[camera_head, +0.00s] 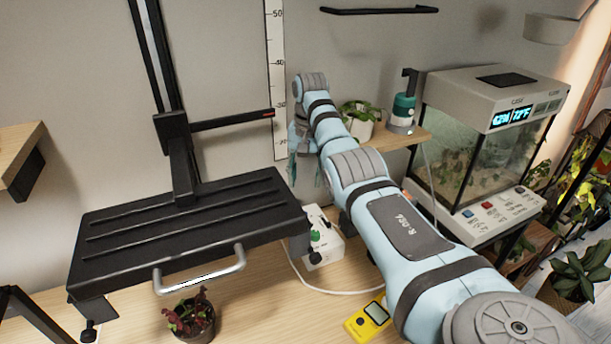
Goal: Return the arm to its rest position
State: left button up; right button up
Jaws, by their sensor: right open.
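My right arm (400,235) comes in from the lower right, in a light blue sleeve with dark straps. It reaches up and away over the wooden table to a grey joint near the height scale on the wall. My right gripper (305,168) hangs below that far end, partly hidden behind the arm. It is open, and I see nothing held in it. It is in front of the wall, above the white box with a green button (322,240). My left gripper is not in view.
A black lift platform (185,230) with a metal handle stands left of the arm. A small red-leaved plant (190,318) stands in front. A yellow meter (368,322) lies beside the arm.

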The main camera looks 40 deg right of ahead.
jog(key=shift+r, duration=0.25)
dwell(0.3)
